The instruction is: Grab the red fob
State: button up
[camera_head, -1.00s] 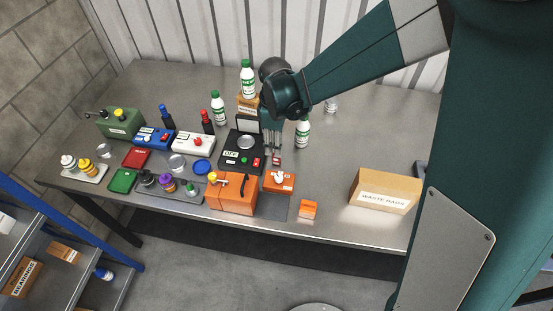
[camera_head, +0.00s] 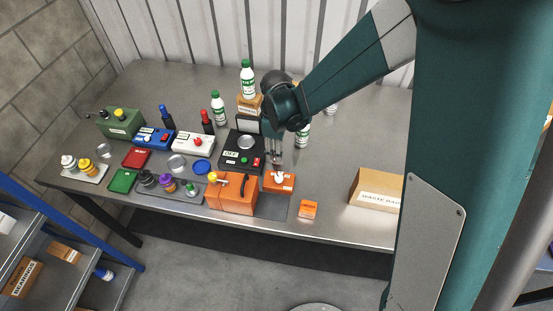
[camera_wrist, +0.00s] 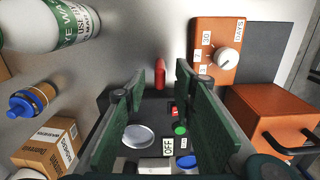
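The red fob (camera_wrist: 160,74) shows in the wrist view as a small upright-looking red shape between my fingers, just beyond the edge of the black device (camera_wrist: 150,108). My gripper (camera_wrist: 162,76) has its two green fingers spread apart, one on each side of the fob, with nothing pinched. I cannot tell how far above the fob the fingertips are. In the head view my gripper (camera_head: 277,165) points down between the black device (camera_head: 233,158) and the orange timer box (camera_head: 279,182). The fob is mostly hidden there by the gripper.
The timer box with a white knob (camera_wrist: 228,57) stands close right of the fingers. An orange case (camera_wrist: 272,118) lies further right. A white-green bottle (camera_wrist: 50,25) and a cardboard box (camera_wrist: 50,145) are left.

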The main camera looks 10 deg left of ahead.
jog(key=shift+f, duration=1.55)
jog(key=shift+c, duration=0.6)
jog(key=c, duration=0.7)
